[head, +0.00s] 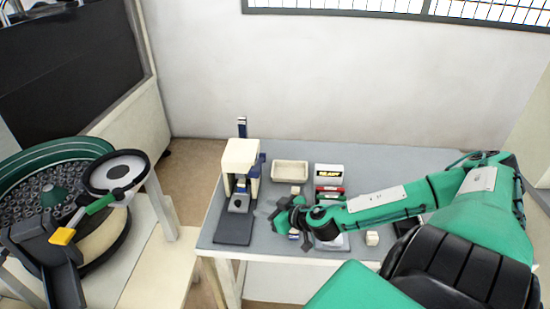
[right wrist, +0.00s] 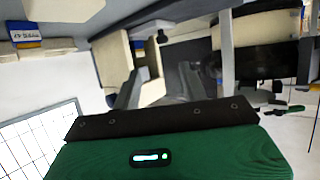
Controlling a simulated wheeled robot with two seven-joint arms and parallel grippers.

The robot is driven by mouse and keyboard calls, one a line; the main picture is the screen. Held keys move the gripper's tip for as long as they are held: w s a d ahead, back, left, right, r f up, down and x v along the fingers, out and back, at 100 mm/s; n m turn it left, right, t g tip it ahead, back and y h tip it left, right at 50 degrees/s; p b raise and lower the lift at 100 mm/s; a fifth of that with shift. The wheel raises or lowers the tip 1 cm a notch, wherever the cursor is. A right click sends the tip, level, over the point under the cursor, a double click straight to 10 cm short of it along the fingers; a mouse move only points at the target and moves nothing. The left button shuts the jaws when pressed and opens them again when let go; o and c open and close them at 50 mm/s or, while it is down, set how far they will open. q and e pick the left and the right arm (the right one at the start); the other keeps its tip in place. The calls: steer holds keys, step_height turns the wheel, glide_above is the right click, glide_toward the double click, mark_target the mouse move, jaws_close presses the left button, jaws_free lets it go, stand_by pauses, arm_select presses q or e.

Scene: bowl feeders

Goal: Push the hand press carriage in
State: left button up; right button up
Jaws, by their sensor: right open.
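The hand press (head: 241,158) stands near the left end of the grey table, with a cream body, blue parts and a dark flat base (head: 234,230) reaching toward the front. The carriage (head: 239,203), a small grey-blue block, shows low at the front of the press. How far in it sits is hard to tell. My right gripper (head: 279,214) is just right of the press base, apart from the carriage. In the right wrist view its two grey fingers (right wrist: 160,88) are spread with nothing between them. My left gripper is not in view.
A beige tray (head: 291,171), a box marked READY (head: 329,170) and a red item (head: 329,190) lie behind my right forearm. A small cream block (head: 372,238) is near the front edge. A green bowl feeder (head: 50,150) stands at far left.

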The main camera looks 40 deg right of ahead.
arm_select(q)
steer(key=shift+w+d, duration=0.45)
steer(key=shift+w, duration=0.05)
arm_select(e)
steer(key=shift+v, duration=1.35)
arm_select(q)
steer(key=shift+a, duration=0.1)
